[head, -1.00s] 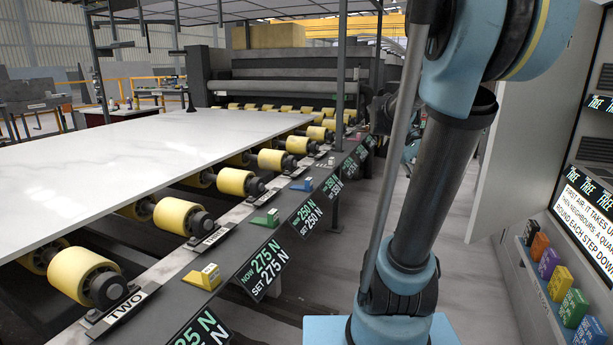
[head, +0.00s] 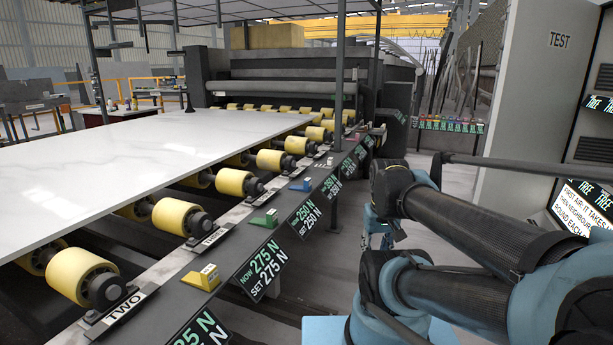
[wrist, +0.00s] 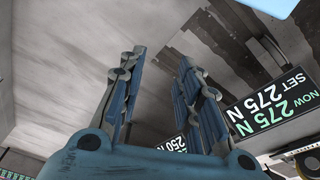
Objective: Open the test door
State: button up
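A light grey upright panel marked TEST (head: 545,95) stands at the right of the head view, joined to a dark-faced cabinet. I cannot tell its hinge or how far it stands open, and no handle shows. My arm crosses in front of its lower part. My gripper (wrist: 161,58) is open and empty in the wrist view, its two blue jointed fingers apart over the grey floor. In the head view its blue fingers (head: 377,232) hang at the arm's end, left of the panel and well apart from it.
A roller conveyor with yellow rollers (head: 235,182) carries a white stone slab (head: 130,150) on the left. Dark force signs (head: 264,270) line its near edge, close to my gripper. Screens (head: 590,205) fill the cabinet. Open floor (head: 455,185) lies between.

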jog(key=shift+s+a+f, duration=0.1)
jog(key=shift+a+f, duration=0.05)
grip_shut()
jog(key=w+d+r+m+t+y, duration=0.1)
jog(key=w+d+r+m+y, duration=0.1)
jog(key=w+d+r+m, duration=0.7)
jog(key=w+d+r+m+y, duration=0.2)
jog(key=w+d+r+m, duration=0.55)
jog(key=r, duration=0.35)
jog(key=s+d+r+m+t, duration=0.2)
jog(key=d+r+m, duration=0.25)
jog(key=d, duration=0.75)
jog(key=s+d+r+m+t, duration=0.1)
jog(key=d+r+m, duration=0.3)
jog(key=d, duration=0.7)
jog(key=s+d+r+m+t, duration=0.2)
jog(key=d+m, duration=0.4)
jog(key=d, duration=0.6)
send_near(491, 155)
notch_tip(491, 155, down, 3)
jog(key=s, duration=0.1)
jog(key=shift+w+a+f, duration=0.1)
jog(key=shift+w+a, duration=0.15)
jog(key=shift+w, duration=0.4)
jog(key=shift+w+a, duration=0.25)
jog(key=shift+w, duration=0.4)
jog(key=shift+w+a, duration=0.25)
jog(key=shift+w, duration=0.35)
